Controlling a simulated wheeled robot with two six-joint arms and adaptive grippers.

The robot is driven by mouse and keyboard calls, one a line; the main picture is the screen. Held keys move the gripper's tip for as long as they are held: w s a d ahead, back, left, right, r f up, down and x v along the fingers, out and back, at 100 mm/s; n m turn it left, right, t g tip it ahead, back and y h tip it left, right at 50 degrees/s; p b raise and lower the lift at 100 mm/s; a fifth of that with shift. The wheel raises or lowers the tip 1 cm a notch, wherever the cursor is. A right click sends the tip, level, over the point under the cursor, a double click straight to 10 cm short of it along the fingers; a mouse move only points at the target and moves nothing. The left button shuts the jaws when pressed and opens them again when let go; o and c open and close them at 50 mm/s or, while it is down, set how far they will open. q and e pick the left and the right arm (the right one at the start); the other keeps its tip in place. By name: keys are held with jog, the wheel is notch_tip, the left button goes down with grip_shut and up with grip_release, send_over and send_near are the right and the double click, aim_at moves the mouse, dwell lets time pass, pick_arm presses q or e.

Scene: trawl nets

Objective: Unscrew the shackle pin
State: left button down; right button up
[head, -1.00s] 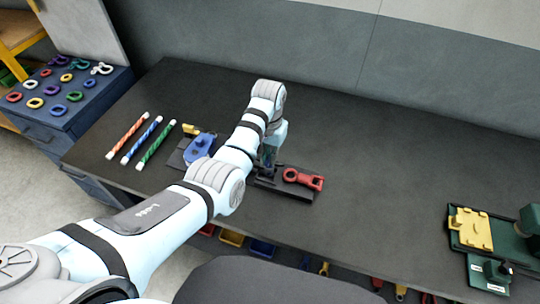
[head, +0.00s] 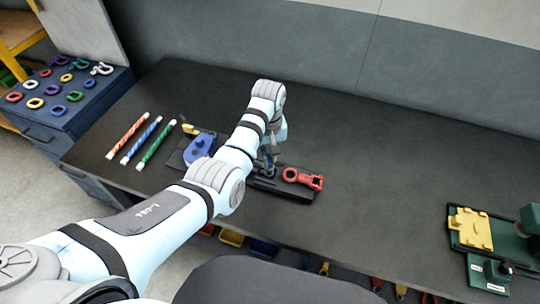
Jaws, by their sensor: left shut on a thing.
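My left gripper (head: 269,166) points down at the black fixture (head: 302,195) in the middle of the bench. It is shut on the shackle pin, which is mostly hidden by the fingers and my arm. The red fitting (head: 303,178) with a round eye lies on the right part of the fixture, just right of the fingers. The shackle's body cannot be told apart from the dark fixture and gripper. My right gripper is not in view.
A blue device (head: 199,149) with a yellow part stands left of the gripper. Orange, blue and green striped rods (head: 141,139) lie farther left. A green fixture with a yellow plate (head: 472,230) is at the right. The bench (head: 390,160) between is clear.

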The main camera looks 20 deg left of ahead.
pick_arm(q)
jog(key=shift+s+f, duration=0.1)
jog(key=shift+f, duration=0.05)
jog(key=c, duration=1.7)
grip_release()
notch_tip(320, 180, up, 8)
jog(key=shift+f, duration=0.2)
